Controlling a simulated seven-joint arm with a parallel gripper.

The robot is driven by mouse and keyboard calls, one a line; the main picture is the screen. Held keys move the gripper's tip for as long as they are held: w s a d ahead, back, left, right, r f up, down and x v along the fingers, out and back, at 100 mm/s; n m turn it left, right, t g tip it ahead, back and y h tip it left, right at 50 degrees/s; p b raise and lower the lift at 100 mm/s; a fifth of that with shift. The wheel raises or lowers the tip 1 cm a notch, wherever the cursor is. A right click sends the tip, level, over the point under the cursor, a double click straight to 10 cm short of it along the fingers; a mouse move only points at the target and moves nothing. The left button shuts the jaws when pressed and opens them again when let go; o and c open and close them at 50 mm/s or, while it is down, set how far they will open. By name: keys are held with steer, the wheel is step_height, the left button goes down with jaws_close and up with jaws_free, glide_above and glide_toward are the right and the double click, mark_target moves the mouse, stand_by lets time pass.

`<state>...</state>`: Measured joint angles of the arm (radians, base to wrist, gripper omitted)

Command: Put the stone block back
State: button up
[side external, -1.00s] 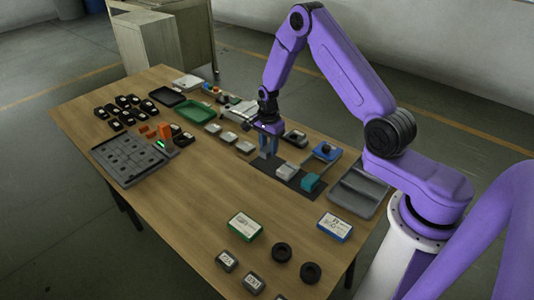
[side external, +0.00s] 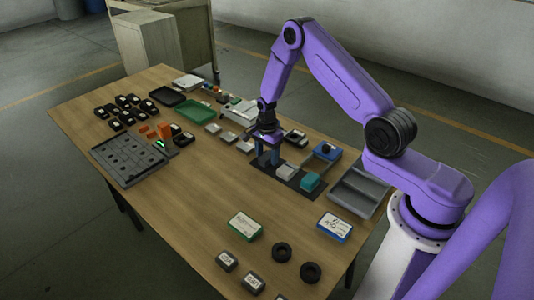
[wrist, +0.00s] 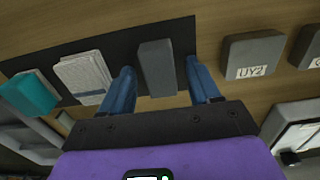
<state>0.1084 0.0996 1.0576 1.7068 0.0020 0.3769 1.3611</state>
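A plain dark grey block, which looks like the stone block (wrist: 157,66), stands on a dark mat (wrist: 110,44) in the wrist view. My gripper (wrist: 160,72) is open, with one blue finger on each side of this block and a visible gap on both sides. In the side view my gripper (side external: 268,160) is low over the far-left end of the dark mat (side external: 270,171), and its fingers hide the grey block there. A pale ribbed block (wrist: 82,76) and a teal block (wrist: 34,92) sit in line on the mat; the teal block (side external: 310,182) also shows in the side view.
A labelled grey block (wrist: 252,54) lies close beside the mat. A blue-based fixture (side external: 327,151) and a grey tray (side external: 357,188) stand to the right. A green tray (side external: 195,111) and a grey slotted plate (side external: 128,159) lie farther left. The table's middle (side external: 195,190) is clear.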

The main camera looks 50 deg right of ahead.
mark_target(267, 156)
step_height(267, 156, up, 12)
steer(key=s+a+r+n, duration=0.4)
steer(key=a+r+n, duration=0.25)
steer(key=a, duration=0.25)
steer(key=s+a+r+n, duration=0.4)
steer(key=s+a+n, duration=0.2)
steer(key=s+n, duration=0.2)
steer(key=s+r+n, duration=0.2)
steer(key=s+n, duration=0.6)
steer(key=s, duration=0.3)
steer(key=s+r+n, duration=0.2)
steer(key=s+n, duration=0.6)
steer(key=s, duration=0.4)
steer(key=shift+r, duration=0.25)
steer(key=shift+d, duration=0.1)
